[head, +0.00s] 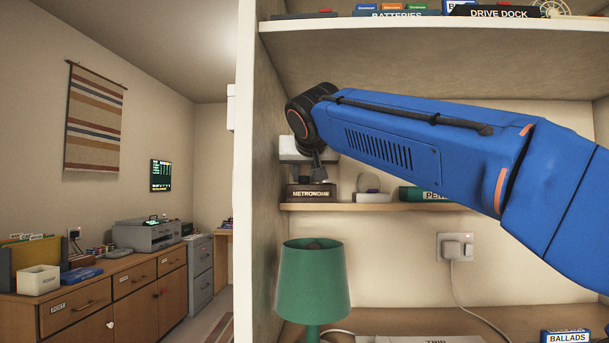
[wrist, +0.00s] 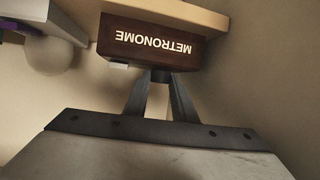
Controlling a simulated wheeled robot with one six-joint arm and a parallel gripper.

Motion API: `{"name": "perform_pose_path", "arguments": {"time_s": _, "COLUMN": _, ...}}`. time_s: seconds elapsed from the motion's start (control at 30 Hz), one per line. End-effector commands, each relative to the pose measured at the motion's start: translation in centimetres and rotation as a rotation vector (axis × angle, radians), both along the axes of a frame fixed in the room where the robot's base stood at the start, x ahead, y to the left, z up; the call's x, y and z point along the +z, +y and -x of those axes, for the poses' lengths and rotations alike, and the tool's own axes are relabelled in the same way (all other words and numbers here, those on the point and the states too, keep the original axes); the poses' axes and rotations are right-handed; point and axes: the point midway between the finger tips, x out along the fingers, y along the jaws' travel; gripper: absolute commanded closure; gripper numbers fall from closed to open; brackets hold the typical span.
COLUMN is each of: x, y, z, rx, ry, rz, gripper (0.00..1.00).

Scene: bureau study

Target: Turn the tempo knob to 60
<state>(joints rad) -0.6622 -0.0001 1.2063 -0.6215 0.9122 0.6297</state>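The metronome (wrist: 152,42) is a dark brown box with white lettering, upside down in the wrist view. In the head view the metronome (head: 311,193) sits on the middle shelf. A dark round knob (wrist: 160,75) projects from it, beside a small pale part (wrist: 118,65). My gripper (wrist: 161,84) has one finger on each side of the knob, with a gap between the fingers. I cannot tell whether the fingertips press on the knob or only surround it. No dial numbers or pointer are readable. In the head view my gripper (head: 318,174) is small and dark at the metronome.
The shelf (head: 400,207) also holds a pale rounded object (head: 368,184) and a green box (head: 422,194) right of the metronome. A green lamp (head: 312,280) stands below. The cabinet's side wall (head: 262,150) is close on the left, and an upper shelf (head: 420,24) is overhead.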

Motion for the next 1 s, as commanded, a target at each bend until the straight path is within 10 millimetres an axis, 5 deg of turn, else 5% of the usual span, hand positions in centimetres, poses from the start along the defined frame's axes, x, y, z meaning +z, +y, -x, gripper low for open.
{"name": "perform_pose_path", "arguments": {"time_s": 0.47, "x": 0.02, "y": -0.21, "z": 0.03, "rx": 0.050, "ry": 0.000, "rz": -0.001, "gripper": 0.98}}
{"name": "perform_pose_path", "arguments": {"time_s": 1.0, "x": 0.03, "y": -0.84, "z": -0.25, "rx": 0.329, "ry": 0.000, "rz": -0.003, "gripper": 0.98}}
